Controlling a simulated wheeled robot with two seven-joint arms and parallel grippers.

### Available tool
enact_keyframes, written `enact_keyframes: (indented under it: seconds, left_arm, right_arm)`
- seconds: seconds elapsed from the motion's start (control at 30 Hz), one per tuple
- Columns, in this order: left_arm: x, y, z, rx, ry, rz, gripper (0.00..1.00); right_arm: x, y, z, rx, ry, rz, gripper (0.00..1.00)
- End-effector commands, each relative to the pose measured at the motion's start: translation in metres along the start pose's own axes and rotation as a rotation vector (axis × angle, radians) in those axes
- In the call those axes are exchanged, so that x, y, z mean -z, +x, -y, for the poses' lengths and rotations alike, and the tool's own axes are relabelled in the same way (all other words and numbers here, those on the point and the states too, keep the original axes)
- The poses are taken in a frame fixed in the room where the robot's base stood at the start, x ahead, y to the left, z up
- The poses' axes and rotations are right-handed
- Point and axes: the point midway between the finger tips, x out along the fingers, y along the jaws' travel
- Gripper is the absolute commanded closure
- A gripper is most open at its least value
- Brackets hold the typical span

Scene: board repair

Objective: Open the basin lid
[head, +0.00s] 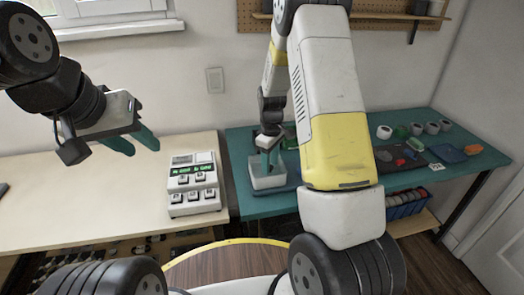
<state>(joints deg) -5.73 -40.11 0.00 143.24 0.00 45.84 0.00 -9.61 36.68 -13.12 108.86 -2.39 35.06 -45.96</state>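A small white box (268,181), which looks like the basin, stands on the teal table near its left end. My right arm reaches down to it from above. My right gripper (269,166) has its teal fingers at the top of the box; the view is too small to tell if they touch or grip anything. I cannot make out a separate lid or whether the box is open. My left gripper (143,152) hangs in the air above the pale table at the left, teal fingers apart and empty.
A white device with several black keys (193,184) stands on the pale table (90,192), left of the box. Cups (416,129), small parts and a blue pad (447,153) lie on the teal table's right. My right arm hides its middle. The pale table's centre is clear.

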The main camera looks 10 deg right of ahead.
Motion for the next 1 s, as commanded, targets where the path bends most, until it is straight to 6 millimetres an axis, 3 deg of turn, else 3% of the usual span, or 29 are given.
enact_keyframes:
  seconds: [0.03, 0.23, 1.0]
  left_arm:
    - [0.0, 0.0, 0.0, 0.0, 0.0, 0.0, 0.64]
    - [0.0, 0.0, 0.0, 0.0, 0.0, 0.0, 0.64]
    - [0.0, 0.0, 0.0, 0.0, 0.0, 0.0, 0.64]
  right_arm:
    - [0.0, -0.0001, 0.0, 0.0, 0.0, 0.0, 0.63]
    - [0.0001, -0.0003, -0.0001, 0.0, 0.0, 0.0, 1.0]
    - [0.0003, -0.0006, -0.0002, -0.001, 0.0, -0.001, 1.0]
